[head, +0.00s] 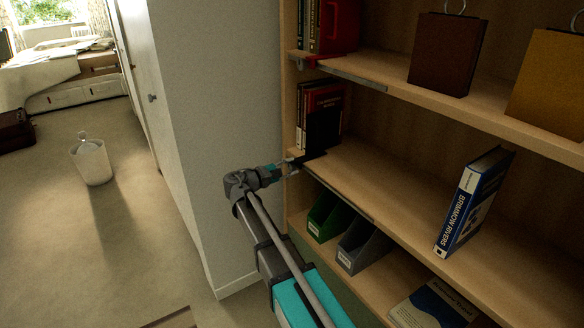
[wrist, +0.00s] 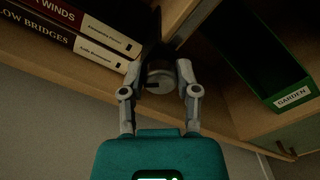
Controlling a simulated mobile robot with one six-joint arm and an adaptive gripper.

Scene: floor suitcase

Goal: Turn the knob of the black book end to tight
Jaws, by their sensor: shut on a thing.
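The black book end (head: 322,132) stands at the left end of the middle shelf, against a few upright books. My gripper (head: 291,166) is at the front edge of that shelf, just below the book end. In the wrist view, my gripper (wrist: 158,72) has its two fingers on either side of a pale round knob (wrist: 161,80) and is shut on it. A dark bar or mark shows on the knob's face, pointing to the left. The dark book end (wrist: 152,25) shows behind the knob. The fingers hide the knob in the head view, and I cannot read any label.
A red book end (head: 340,27) stands on the shelf above. Green (head: 331,216) and grey (head: 362,245) file boxes sit on the shelf below my gripper. A blue book (head: 474,202) leans on the middle shelf to the right. A wall (head: 222,140) is close on the left.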

